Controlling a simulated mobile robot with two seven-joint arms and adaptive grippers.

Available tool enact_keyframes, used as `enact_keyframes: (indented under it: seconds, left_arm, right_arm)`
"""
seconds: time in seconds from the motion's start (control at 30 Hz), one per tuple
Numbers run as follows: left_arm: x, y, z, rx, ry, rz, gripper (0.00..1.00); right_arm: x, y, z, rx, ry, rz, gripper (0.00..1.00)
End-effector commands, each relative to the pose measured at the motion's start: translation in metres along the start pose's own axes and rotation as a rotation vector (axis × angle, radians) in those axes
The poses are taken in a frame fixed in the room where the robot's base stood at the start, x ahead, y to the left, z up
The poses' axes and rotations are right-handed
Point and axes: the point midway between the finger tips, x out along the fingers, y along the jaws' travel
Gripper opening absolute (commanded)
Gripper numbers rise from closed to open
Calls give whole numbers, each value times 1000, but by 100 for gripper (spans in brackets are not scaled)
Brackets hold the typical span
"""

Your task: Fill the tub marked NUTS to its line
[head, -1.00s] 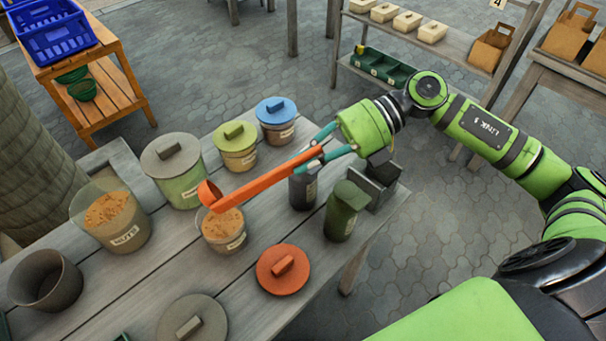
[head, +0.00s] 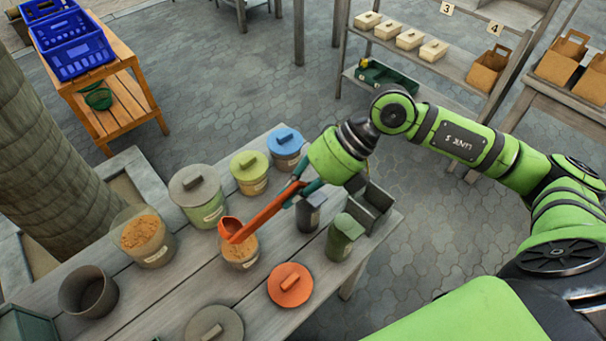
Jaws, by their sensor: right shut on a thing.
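The tub marked NUTS (head: 157,254) is clear and stands at the left of the grey table, with orange-brown pieces inside; I cannot make out its line. A smaller open tub (head: 241,264) near the table's middle also holds orange-brown pieces. My right gripper (head: 299,192) is shut on the handle of an orange scoop (head: 262,217). The scoop slants down to the left, its bowl at the back rim of the smaller tub and partly covering it. I cannot tell whether the bowl touches the pieces or holds any. My left gripper is out of view.
Lidded tubs in grey (head: 197,192), yellow-green (head: 250,172) and blue (head: 287,146) stand behind. An empty dark pot (head: 88,293) stands front left. An orange lid (head: 290,285) and grey lid (head: 214,327) lie in front. Dark canisters (head: 308,213) and (head: 343,238) stand right.

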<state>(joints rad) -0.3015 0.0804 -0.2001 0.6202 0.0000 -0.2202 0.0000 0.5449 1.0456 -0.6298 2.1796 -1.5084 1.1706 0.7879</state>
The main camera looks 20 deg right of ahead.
Motion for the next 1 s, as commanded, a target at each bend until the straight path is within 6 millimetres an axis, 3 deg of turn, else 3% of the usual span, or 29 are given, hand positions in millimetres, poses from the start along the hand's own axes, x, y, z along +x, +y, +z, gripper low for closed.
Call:
enact_keyframes:
  seconds: [0.03, 0.27, 0.37, 0.7, 1.0]
  left_arm:
    - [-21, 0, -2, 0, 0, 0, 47]
    - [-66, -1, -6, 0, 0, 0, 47]
    - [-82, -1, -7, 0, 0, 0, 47]
    - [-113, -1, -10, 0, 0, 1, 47]
    - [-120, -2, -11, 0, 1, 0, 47]
  right_arm:
    - [-9, 15, 1, -10, 0, -26, 0]
    - [-14, 40, 2, -31, -4, -175, 0]
    - [-5, 58, 1, -51, -3, -273, 0]
    - [19, 99, -2, -90, -8, -578, 0]
    - [32, 118, -4, -105, -6, -744, 0]
